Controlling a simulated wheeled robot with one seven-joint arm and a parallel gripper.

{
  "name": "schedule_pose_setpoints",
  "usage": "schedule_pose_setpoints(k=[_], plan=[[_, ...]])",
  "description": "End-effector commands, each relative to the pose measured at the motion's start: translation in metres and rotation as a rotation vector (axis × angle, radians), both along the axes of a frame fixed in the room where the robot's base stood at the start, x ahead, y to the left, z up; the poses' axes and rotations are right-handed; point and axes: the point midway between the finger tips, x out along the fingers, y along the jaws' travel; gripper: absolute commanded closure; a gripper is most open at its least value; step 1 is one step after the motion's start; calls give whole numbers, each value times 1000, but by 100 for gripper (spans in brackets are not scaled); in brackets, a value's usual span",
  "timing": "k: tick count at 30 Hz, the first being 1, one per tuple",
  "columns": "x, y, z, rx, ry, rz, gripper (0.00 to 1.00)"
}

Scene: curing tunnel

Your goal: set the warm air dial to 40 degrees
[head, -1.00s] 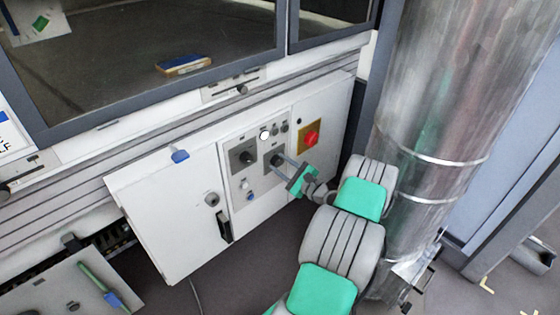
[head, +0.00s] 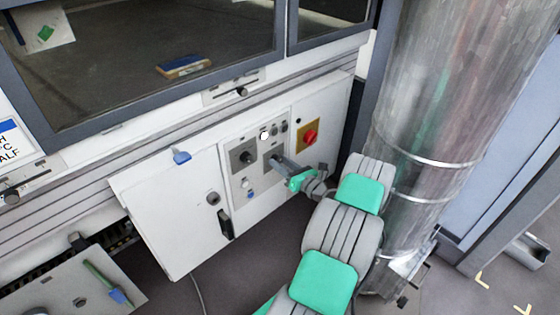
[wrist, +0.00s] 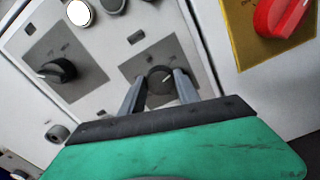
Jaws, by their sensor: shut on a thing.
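My gripper (head: 277,161) reaches the right-hand of two black dials on the white control cabinet. In the wrist view, its two grey fingers stand on either side of that dial (wrist: 160,80), shut on it. The dial sits on a grey plate (wrist: 185,55) whose marks are too small to read, so I cannot tell its setting. The left-hand black dial (wrist: 60,70) is free on its own grey plate; it also shows in the head view (head: 246,157). I cannot read which dial is labelled warm air. In the head view my fingers partly hide the held dial.
A red rotary switch (wrist: 283,14) on a yellow plate is just right of the dials. A white lamp (wrist: 79,12) and small buttons sit above. A cabinet door with a black handle (head: 225,224) is at left. A large metal duct (head: 440,100) stands at right.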

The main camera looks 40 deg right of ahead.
Motion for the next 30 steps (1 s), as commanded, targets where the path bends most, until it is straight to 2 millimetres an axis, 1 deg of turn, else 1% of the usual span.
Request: schedule_pose_setpoints(k=[1,18,24,30], plan=[[2,4,3,42,-3,12,100],[2,4,1,559,14,13,100],[2,4,1,683,19,14,100],[2,5,1,755,22,14,100]])
